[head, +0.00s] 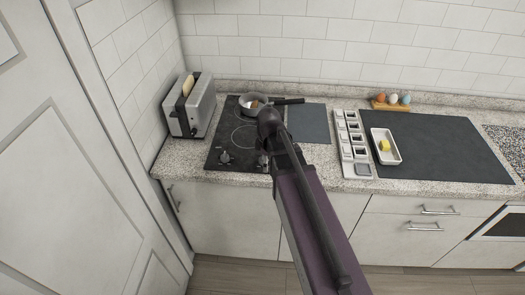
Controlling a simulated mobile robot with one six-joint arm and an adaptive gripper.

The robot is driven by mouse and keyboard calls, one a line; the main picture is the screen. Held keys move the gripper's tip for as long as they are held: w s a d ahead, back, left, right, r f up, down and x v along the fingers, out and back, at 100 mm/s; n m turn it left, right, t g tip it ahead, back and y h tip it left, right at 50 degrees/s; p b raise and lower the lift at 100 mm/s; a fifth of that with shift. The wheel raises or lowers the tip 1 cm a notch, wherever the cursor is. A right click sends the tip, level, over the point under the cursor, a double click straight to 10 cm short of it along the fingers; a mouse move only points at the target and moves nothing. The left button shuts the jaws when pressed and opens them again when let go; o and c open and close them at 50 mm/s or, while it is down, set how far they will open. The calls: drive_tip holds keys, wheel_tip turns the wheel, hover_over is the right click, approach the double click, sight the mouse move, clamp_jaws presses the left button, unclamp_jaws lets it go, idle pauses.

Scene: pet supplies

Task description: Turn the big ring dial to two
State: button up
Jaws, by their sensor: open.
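The black cooktop (215,140) is set in the speckled counter and has a thin ring outline (234,138) in its middle. One dial (225,157) stands at the front left of the cooktop. A second dial (262,160) stands to its right, partly covered by my arm. The marks on both dials are too small to read, and I cannot tell which dial serves the big ring. My arm reaches up from the bottom over the cooktop's right side. My gripper does not show, and the arm hides part of the cooktop.
A grey pan (262,97) with something in it sits at the back of the cooktop. A toaster (190,106) holding bread stands to the left. To the right are a grey board (310,124), a row of small compartments (340,128), and a white tray (375,140) on a dark mat (440,140).

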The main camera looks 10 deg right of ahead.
sight(263, 158)
drive_tip(key=w+r+n+p, duration=0.7)
drive_tip(key=r+n, duration=0.1)
drive_tip(key=n, duration=0.2)
drive_tip(key=shift+w+n, duration=0.2)
drive_tip(key=shift+n, duration=0.2)
drive_tip(key=shift+f, duration=0.1)
wheel_tip(263, 158, down, 14)
drive_tip(key=b, duration=1.3)
drive_tip(key=shift+r+b, duration=0.25)
drive_tip(key=shift+b, duration=0.1)
clamp_jaws()
